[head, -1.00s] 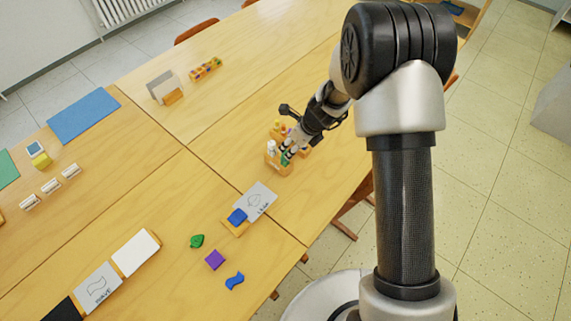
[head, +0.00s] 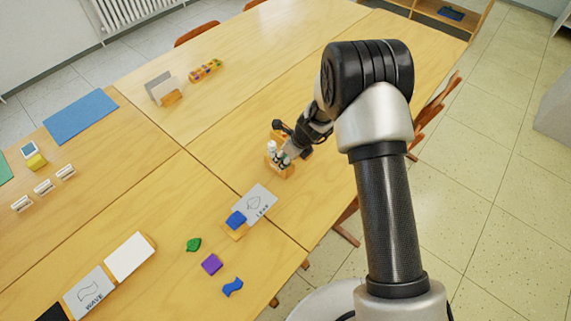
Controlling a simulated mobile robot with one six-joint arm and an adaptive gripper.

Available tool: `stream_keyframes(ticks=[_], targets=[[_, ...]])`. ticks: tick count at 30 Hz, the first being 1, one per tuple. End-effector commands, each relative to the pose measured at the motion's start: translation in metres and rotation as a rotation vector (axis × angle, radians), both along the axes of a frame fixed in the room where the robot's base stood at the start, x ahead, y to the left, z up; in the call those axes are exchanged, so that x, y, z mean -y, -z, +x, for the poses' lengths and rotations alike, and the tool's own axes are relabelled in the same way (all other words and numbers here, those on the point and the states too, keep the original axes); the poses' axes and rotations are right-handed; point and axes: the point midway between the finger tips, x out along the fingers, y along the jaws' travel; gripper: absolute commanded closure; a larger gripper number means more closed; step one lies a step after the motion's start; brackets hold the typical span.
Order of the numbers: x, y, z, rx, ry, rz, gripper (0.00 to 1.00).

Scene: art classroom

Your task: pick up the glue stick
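A small orange-tan wooden holder (head: 285,173) stands on the table in the middle of the head view. A small upright white object (head: 272,147), perhaps the glue stick, shows at its left side; it is too small to identify surely. My gripper (head: 282,159) points down at the holder, just right of the white object. The gripper and wrist hide much of the holder and its contents. I cannot tell whether the fingers are open or closed on something.
A leaf card (head: 261,204) with a blue block (head: 236,218) lies in front of the holder. Green (head: 193,245), purple (head: 212,264) and blue wave (head: 233,287) pieces lie nearer. A striped block holder (head: 206,70) stands behind.

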Motion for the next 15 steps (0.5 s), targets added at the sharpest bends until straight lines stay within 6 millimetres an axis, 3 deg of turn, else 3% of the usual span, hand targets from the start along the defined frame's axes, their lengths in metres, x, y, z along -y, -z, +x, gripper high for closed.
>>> stream_keyframes(ticks=[15], targets=[[0.0002,-0.0003,-0.0005,-0.001,0.000,-0.001,0.86]])
